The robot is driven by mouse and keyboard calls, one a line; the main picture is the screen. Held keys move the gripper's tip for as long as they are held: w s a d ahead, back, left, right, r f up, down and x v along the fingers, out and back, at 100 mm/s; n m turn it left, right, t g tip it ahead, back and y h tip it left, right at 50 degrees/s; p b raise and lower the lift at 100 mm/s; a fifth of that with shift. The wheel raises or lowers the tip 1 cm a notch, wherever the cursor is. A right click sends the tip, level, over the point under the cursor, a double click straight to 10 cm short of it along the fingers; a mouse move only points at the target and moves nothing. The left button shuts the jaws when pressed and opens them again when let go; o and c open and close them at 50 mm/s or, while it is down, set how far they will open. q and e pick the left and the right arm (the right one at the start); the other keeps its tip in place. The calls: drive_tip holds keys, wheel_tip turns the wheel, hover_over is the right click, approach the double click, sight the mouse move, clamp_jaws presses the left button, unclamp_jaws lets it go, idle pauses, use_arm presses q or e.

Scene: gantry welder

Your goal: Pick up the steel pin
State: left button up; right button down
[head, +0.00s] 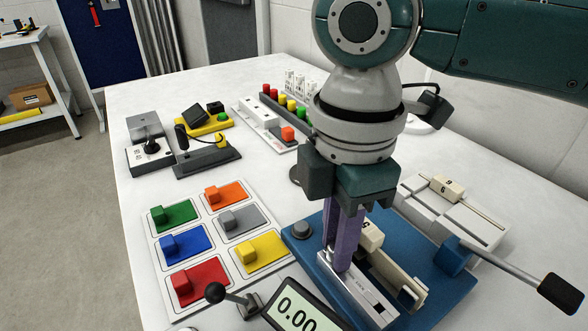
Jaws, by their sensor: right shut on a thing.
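My right gripper (341,262) points down with its two purple fingers close together, over the silver slotted block (362,298) on the blue base plate (455,288). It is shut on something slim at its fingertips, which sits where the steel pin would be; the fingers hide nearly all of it. I cannot tell whether the held piece is clear of the block. My left gripper is not in view.
A cream clamp (395,277) and a black-handled lever (560,293) stand beside the block. A display reading 0.00 (298,314) is in front. Coloured blocks on a white board (205,207) lie left. A pale slide fixture (470,225) stands right. The left table edge is clear.

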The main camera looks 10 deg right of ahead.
drive_tip(key=shift+r, duration=0.65)
wheel_tip(320, 180, up, 18)
drive_tip(key=p, duration=0.3)
drive_tip(key=s+f, duration=0.2)
drive_tip(key=f, duration=0.3)
drive_tip(key=s+d+f+b, duration=0.1)
drive_tip(key=s+f, duration=0.1)
drive_tip(key=f, duration=0.3)
drive_tip(key=s+d+f+b, duration=0.1)
drive_tip(key=s+f, duration=0.1)
drive_tip(key=f, duration=0.3)
drive_tip(key=shift+s+d+f, duration=0.15)
drive_tip(key=shift+s+d, duration=0.05)
drive_tip(key=shift+s, duration=0.1)
drive_tip(key=shift+f+b, duration=0.4)
drive_tip(key=shift+f, duration=0.4)
drive_tip(key=shift+p, duration=0.55)
drive_tip(key=shift+f, duration=0.2)
